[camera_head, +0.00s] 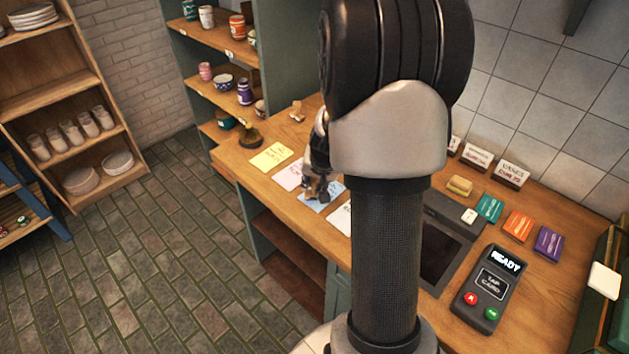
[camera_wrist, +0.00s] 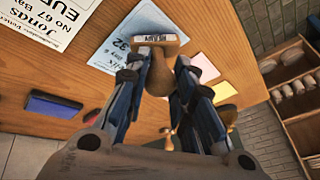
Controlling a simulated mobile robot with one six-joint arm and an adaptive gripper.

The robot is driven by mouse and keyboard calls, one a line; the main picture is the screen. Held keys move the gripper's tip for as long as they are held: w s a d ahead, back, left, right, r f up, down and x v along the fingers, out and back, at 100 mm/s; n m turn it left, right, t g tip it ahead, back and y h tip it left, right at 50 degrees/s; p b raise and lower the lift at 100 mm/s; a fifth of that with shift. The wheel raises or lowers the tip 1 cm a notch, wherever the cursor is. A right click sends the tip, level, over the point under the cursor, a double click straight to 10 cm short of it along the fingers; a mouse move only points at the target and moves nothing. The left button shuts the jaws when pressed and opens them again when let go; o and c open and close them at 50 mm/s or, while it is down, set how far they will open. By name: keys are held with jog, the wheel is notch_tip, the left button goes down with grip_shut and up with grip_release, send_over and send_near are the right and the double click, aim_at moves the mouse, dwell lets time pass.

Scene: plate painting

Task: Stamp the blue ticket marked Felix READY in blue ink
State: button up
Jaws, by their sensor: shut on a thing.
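My gripper (camera_wrist: 159,78) is shut on a wooden-handled stamp (camera_wrist: 161,68), whose pale label (camera_wrist: 157,39) at the far end carries small dark lettering that I cannot read surely. The stamp is over the blue ticket (camera_wrist: 112,40), which shows handwriting partly covered by the stamp and fingers. I cannot tell whether the stamp touches it. In the head view my gripper (camera_head: 318,190) is above the blue ticket (camera_head: 334,188) on the wooden counter (camera_head: 236,160). A blue ink pad (camera_wrist: 57,106) lies left of the gripper in the wrist view, with a red one (camera_wrist: 82,92) beside it.
A white Jonas ticket (camera_wrist: 52,22), a pink ticket (camera_head: 288,176) and a yellow ticket (camera_head: 270,155) lie along the counter. Another wooden stamp (camera_head: 297,111) stands toward the back. A card reader (camera_head: 487,290) and coloured packets (camera_head: 518,226) are at right. My arm hides the middle.

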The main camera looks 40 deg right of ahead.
jog(key=shift+f+b, duration=0.6)
jog(key=shift+b, duration=0.05)
dwell(1.5)
jog(key=shift+r, duration=0.1)
jog(key=shift+r+p, duration=3.05)
jog(key=shift+r, duration=0.45)
